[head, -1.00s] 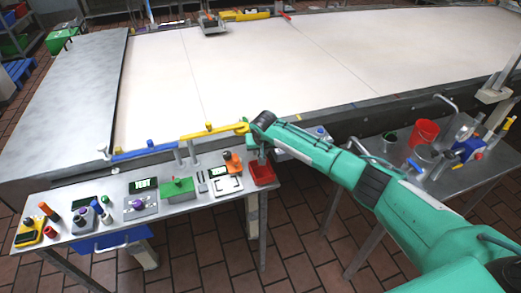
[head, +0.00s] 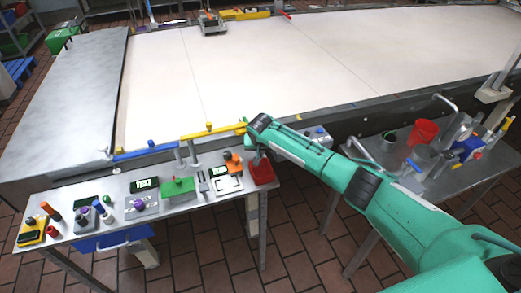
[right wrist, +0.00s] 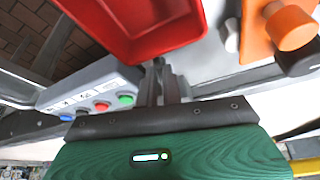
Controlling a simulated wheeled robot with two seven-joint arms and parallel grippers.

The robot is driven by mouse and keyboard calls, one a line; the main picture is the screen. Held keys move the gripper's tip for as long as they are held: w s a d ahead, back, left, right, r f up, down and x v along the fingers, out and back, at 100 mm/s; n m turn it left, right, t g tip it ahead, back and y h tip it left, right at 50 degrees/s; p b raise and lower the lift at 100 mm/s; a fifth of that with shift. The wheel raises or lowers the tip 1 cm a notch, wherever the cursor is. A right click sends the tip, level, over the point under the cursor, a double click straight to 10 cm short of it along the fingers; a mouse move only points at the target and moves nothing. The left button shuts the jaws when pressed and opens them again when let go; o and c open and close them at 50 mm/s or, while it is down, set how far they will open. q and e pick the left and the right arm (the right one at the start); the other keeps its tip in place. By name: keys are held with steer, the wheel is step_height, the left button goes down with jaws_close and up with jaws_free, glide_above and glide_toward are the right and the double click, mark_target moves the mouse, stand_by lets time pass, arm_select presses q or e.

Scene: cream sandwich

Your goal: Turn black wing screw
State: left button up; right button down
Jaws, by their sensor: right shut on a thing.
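My right gripper (head: 258,156) is at the table's side edge, beside the red tray (head: 264,173) and the end of the yellow bar (head: 215,133). In the right wrist view its fingers (right wrist: 161,82) are close together. They are shut on a small dark piece (right wrist: 159,63) that looks like the black wing screw, just below the red tray (right wrist: 150,45). Most of that piece is hidden by the fingers. In the head view my arm hides it. My left gripper is not in view.
The small steel table (head: 75,250) holds several tools, a green box (head: 178,190) and an orange-topped item (head: 233,163). A control box with coloured buttons (right wrist: 95,95) is beside the gripper. A red bucket (head: 423,131) stands on the right table. The large pale work surface (head: 270,60) is mostly clear.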

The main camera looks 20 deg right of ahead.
steer(key=shift+a+m+h, duration=0.1)
steer(key=shift+m+h, duration=0.2)
steer(key=shift+m, duration=0.6)
steer(key=c, duration=1.6)
jaws_free()
steer(key=shift+o, duration=0.2)
steer(key=shift+r, duration=0.1)
steer(key=b+v, duration=0.2)
steer(key=v, duration=1.1)
steer(key=shift+r+b, duration=0.3)
steer(key=shift+b, duration=0.05)
steer(key=shift+s, duration=0.1)
